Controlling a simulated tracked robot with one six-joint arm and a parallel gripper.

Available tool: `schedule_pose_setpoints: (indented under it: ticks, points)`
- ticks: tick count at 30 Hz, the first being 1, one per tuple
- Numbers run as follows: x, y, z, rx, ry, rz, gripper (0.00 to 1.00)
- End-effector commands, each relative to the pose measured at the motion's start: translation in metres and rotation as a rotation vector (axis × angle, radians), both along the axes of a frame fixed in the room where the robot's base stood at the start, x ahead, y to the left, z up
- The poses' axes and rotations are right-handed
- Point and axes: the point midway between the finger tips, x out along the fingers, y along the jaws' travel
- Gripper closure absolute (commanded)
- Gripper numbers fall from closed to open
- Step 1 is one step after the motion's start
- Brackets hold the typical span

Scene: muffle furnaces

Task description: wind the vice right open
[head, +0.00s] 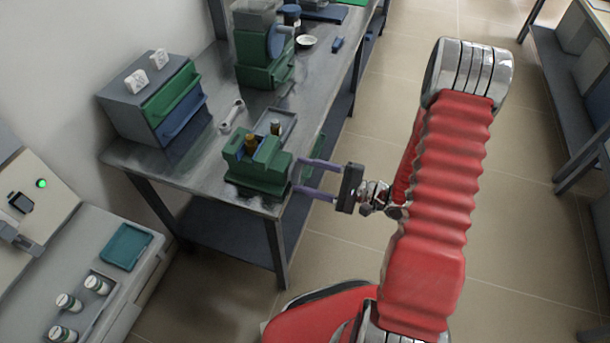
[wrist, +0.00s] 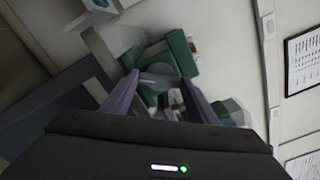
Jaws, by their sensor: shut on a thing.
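The green vice (head: 258,172) stands at the near right corner of the grey bench. A brass-coloured piece (head: 251,144) shows upright at its jaws; I cannot tell how wide the jaws are apart. My gripper (head: 297,175) reaches the vice from the right, its two purple fingers level and pointing at its right end. It is shut on the vice's handle, which is mostly hidden between the fingertips. In the wrist view, the green vice (wrist: 180,52) lies just beyond the fingertips (wrist: 160,80), and a thin pale bar shows between them.
Behind the vice is a grey tray (head: 285,122) and a spanner-like tool (head: 232,115). A drawer box (head: 165,100) stands left, a green machine (head: 264,50) farther back. A console (head: 75,270) with several jars is at lower left. Floor right of the bench is clear.

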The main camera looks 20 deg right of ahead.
Motion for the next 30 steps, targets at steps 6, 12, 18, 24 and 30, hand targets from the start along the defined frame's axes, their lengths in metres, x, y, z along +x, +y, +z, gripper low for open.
schedule_pose_setpoints:
  ticks: [6,12,18,24,30]
  points:
    - [0.0015,-0.0025,-0.001,-0.011,-0.01,-0.008,0.69]
    - [0.0014,-0.0024,-0.0011,-0.01,-0.008,-0.007,0.69]
    - [0.0008,-0.0013,-0.0008,-0.009,-0.007,-0.004,0.34]
    - [0.0003,-0.0005,-0.0005,-0.007,-0.007,-0.002,0.28]
    - [-0.0007,-0.0014,-0.0003,-0.006,-0.008,-0.001,0.28]
